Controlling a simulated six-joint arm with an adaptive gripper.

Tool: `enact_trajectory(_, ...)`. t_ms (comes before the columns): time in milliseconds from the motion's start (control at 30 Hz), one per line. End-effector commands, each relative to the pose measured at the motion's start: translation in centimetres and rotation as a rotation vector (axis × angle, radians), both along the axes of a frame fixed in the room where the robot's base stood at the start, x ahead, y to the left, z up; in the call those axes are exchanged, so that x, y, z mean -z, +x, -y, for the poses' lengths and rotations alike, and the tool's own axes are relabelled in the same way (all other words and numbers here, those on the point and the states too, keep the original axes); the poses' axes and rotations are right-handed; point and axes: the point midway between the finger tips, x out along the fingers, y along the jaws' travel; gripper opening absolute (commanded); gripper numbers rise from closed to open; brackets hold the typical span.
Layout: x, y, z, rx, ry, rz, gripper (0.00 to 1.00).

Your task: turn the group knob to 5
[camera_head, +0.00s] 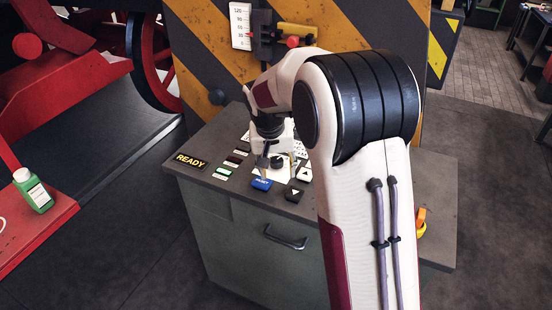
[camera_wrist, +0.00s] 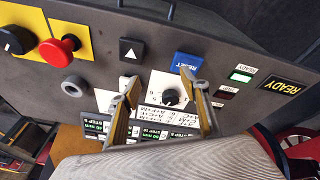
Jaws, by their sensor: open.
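The black group knob (camera_wrist: 171,97) sits on a white plate on the grey control panel, between my two fingers in the wrist view. Its small pointer mark is too small to read there. My gripper (camera_wrist: 158,79) is open, with one finger on each side of the knob and a gap visible around it. I cannot tell how far above the panel the fingertips are. In the head view my gripper (camera_head: 268,158) points down at the panel and partly hides the plate.
A blue RESET button (camera_wrist: 187,62) and a black arrow button (camera_wrist: 132,49) lie close to the knob. A red mushroom button (camera_wrist: 59,48) and a black selector (camera_wrist: 15,40) stand on yellow plates. The READY sign (camera_head: 190,160) is at the console's left edge.

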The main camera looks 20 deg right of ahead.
Motion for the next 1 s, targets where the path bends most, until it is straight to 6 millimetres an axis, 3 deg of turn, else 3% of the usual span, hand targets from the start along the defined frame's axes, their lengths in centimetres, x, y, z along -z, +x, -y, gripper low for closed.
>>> enact_trajectory(167, 0.1, 3.4, 0.7, 0.066, -0.007, 0.054, 0.45)
enact_trajectory(367, -2.4, 6.5, 1.3, 0.154, -0.003, 0.154, 0.45)
enact_trajectory(1000, -2.6, 6.8, 1.4, 0.231, 0.015, 0.181, 0.45)
